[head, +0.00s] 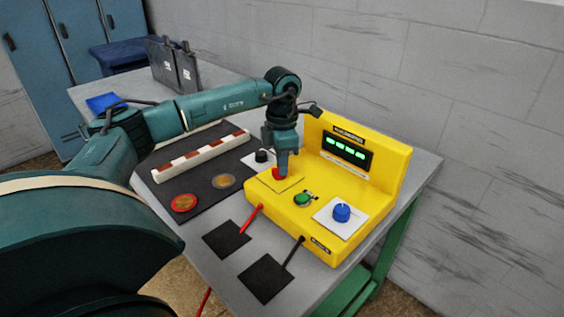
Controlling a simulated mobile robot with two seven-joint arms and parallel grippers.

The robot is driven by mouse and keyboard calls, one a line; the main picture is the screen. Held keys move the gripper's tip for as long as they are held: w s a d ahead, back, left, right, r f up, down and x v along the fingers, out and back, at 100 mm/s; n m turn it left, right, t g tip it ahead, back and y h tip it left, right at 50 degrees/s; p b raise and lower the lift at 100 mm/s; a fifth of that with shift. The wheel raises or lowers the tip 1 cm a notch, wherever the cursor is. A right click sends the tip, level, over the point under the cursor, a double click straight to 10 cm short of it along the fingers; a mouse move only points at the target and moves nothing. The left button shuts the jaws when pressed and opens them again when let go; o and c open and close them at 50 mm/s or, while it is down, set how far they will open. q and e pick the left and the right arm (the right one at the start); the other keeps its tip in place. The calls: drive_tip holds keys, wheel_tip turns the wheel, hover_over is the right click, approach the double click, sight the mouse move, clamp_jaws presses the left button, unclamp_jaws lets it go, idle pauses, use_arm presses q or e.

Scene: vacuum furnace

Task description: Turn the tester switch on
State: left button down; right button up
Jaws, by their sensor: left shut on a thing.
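The yellow tester (375,205) stands on the table with its raised back panel against the wall side. Its display (346,151) shows lit green marks. My left gripper (281,164) points down at the tester's top and is shut on a red switch (277,175) set on a yellow plate. The fingers hide part of that switch, so its position is hard to tell. A green knob (302,199) and a blue knob (341,212) on a white plate sit to the right of it. My right gripper is not in view.
A black mat (160,165) holds a red-and-white bar (200,157) and round discs. A black knob (261,156) on a white plate is behind the gripper. Red and black probes lie on dark pads (265,279) in front. Blue lockers (75,45) stand behind.

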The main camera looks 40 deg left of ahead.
use_arm(q)
drive_tip(key=c, duration=1.5)
unclamp_jaws()
drive_tip(key=shift+r, duration=0.1)
wheel_tip(320, 180, up, 13)
